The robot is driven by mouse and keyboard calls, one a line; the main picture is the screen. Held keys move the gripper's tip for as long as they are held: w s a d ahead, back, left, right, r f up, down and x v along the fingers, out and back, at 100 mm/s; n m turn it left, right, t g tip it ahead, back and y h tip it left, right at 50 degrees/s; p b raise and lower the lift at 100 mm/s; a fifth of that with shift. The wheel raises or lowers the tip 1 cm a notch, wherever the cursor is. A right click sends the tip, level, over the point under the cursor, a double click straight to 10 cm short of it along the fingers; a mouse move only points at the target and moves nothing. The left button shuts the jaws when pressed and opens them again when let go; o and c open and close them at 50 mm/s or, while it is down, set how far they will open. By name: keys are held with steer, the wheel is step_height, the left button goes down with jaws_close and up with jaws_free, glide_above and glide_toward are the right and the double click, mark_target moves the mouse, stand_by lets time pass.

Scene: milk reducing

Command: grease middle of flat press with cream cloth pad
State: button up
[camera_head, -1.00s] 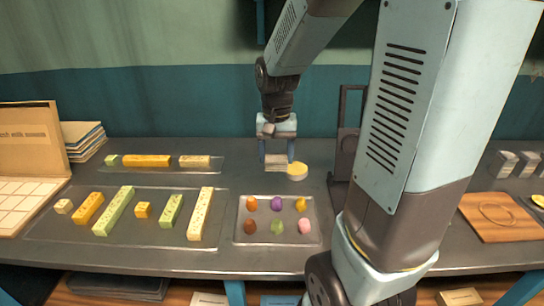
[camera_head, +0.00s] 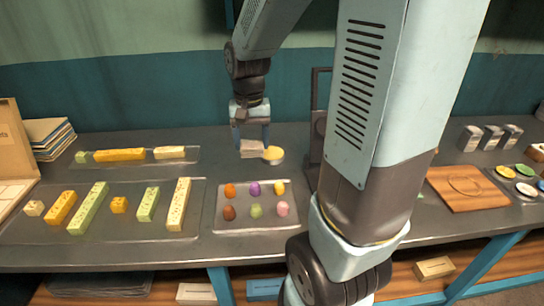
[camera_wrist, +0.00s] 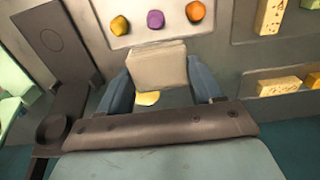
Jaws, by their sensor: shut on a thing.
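My gripper (camera_head: 251,147) is shut on a cream cloth pad (camera_wrist: 158,68), a pale block-like piece between the two blue fingers. In the head view the pad (camera_head: 253,151) is right beside a round yellow-topped pot (camera_head: 274,154). Whether they touch I cannot tell. In the wrist view the pot (camera_wrist: 147,99) shows partly behind the pad. The flat press (camera_head: 313,150), dark with an upright frame, stands to the right of the pot, largely hidden by my arm. In the wrist view its dark plates (camera_wrist: 55,45) lie at the left, one marked with a circle.
A tray of coloured small pieces (camera_head: 220,222) lies in front of the gripper. Trays of yellow and green bars (camera_head: 100,228) are on the left. A wooden board (camera_head: 470,202), grey blocks (camera_head: 493,137) and a palette (camera_head: 517,186) are on the right.

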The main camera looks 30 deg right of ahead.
steer(key=w+d+f, duration=0.4)
steer(key=w+d, duration=0.7)
steer(key=d, duration=0.1)
steer(key=shift+s+a+f, duration=0.1)
steer(key=shift+f, duration=1.35)
steer(key=shift+s+a+f, duration=0.1)
steer(key=shift+f, duration=1.35)
steer(key=shift+f, duration=0.55)
steer(key=shift+r, duration=0.15)
step_height(320, 180, up, 7)
stand_by(1.0)
steer(key=shift+s, duration=0.1)
stand_by(0.4)
